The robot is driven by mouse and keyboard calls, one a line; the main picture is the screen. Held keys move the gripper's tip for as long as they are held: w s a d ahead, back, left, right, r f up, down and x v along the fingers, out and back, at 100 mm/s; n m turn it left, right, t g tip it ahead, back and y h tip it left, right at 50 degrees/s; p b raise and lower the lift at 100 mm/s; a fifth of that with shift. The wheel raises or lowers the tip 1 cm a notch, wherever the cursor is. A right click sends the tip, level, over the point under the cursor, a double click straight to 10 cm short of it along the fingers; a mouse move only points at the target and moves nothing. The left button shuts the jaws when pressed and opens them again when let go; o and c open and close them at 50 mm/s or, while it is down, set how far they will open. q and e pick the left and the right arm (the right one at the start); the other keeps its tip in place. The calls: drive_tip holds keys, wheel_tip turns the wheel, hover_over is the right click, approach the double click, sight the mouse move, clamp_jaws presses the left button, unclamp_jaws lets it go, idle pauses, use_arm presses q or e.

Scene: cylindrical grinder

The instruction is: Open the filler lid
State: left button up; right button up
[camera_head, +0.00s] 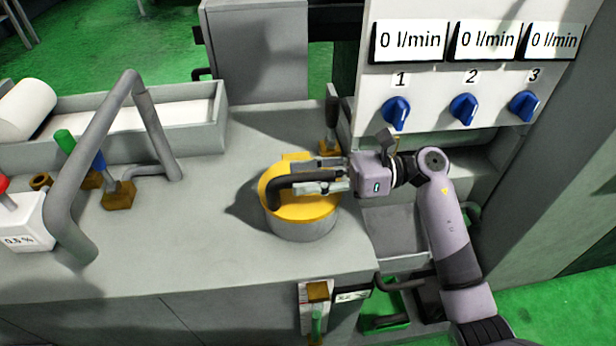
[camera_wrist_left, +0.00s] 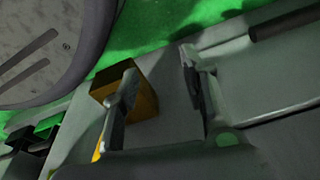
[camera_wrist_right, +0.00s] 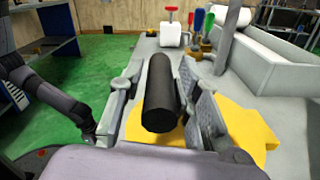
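The filler lid (camera_head: 310,209) is a round yellow cap lying flat on a short grey filler neck (camera_head: 300,229). A black bar handle (camera_head: 292,186) runs across its top. My right gripper (camera_head: 326,175) reaches in from the right, with its fingers on either side of the handle. In the right wrist view, the handle (camera_wrist_right: 160,95) lies between the spread fingers (camera_wrist_right: 164,88), with narrow gaps beside it, and the yellow lid (camera_wrist_right: 248,132) shows below.
A panel with blue knobs (camera_head: 397,112) stands close behind my right wrist. A bent grey pipe (camera_head: 105,140), valves and a grey trough (camera_head: 215,125) stand on the left. In the left wrist view, a yellow-brown block (camera_wrist_left: 143,103) lies beyond one finger.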

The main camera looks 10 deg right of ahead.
clamp_jaws()
drive_tip(key=shift+r, duration=0.1)
idle(0.5)
drive_tip(key=shift+w+r, duration=0.1)
drive_tip(key=shift+r, duration=0.05)
drive_tip(key=shift+w+r+m, duration=0.1)
drive_tip(key=shift+r+m, duration=0.1)
drive_tip(key=shift+m, duration=0.1)
drive_tip(key=shift+w+r+m, duration=0.4)
drive_tip(key=shift+w+r, duration=0.3)
drive_tip(key=shift+r, duration=0.3)
use_arm(q)
drive_tip(key=shift+s+a+f, duration=0.1)
drive_tip(key=shift+s+f, duration=0.6)
drive_tip(key=shift+f, duration=0.05)
use_arm(e)
drive_tip(key=w+r+m, duration=0.3)
drive_tip(key=w+r, duration=0.1)
drive_tip(key=w, duration=0.1)
